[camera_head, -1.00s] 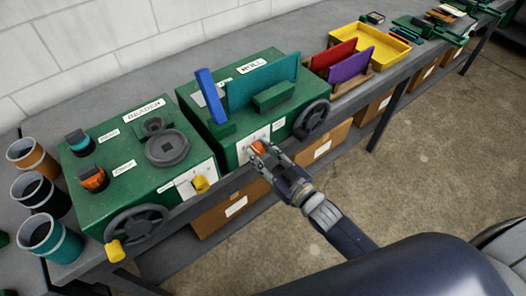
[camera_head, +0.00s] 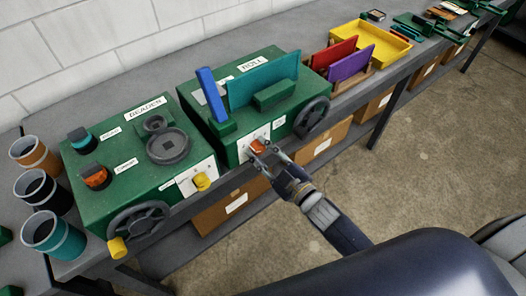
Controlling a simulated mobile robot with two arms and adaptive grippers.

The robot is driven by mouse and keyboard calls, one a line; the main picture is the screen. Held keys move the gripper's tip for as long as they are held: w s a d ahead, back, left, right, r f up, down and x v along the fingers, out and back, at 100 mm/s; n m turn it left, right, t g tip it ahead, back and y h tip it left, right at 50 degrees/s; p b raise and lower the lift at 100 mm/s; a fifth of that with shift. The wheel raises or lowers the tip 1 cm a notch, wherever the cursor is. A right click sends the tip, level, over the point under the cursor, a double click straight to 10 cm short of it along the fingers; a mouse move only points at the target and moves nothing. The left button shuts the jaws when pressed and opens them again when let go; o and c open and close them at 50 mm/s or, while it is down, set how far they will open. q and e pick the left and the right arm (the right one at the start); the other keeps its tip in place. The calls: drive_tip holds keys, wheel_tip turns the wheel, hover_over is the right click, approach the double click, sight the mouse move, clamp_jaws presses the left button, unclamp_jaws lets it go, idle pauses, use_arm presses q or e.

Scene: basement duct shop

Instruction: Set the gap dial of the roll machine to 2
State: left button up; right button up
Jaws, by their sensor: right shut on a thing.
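The roll machine (camera_head: 217,140) is a green box labelled ROLL in the middle of the bench, with a teal sheet (camera_head: 262,80) and a blue upright bar (camera_head: 212,95) on top. Its gap dial is an orange knob (camera_head: 257,146) on a white plate (camera_head: 264,131) on the front face. My right gripper (camera_head: 258,150) reaches it from the front right and is shut on the dial, with a finger on either side. The fingers partly cover the dial and plate, and the numbers are too small to read. My left gripper is out of view.
The green beader machine (camera_head: 100,200) stands at left with a yellow knob (camera_head: 202,181) and a handwheel (camera_head: 138,222). The roll machine's handwheel (camera_head: 312,117) juts out just right of the dial. A yellow tray (camera_head: 371,45) lies farther right. Open floor is in front.

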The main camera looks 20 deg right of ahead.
drive_tip(key=o, duration=1.1)
drive_tip(key=shift+s, duration=0.1)
drive_tip(key=v, duration=1.1)
drive_tip(key=shift+s+d, duration=0.1)
drive_tip(key=shift+s, duration=0.25)
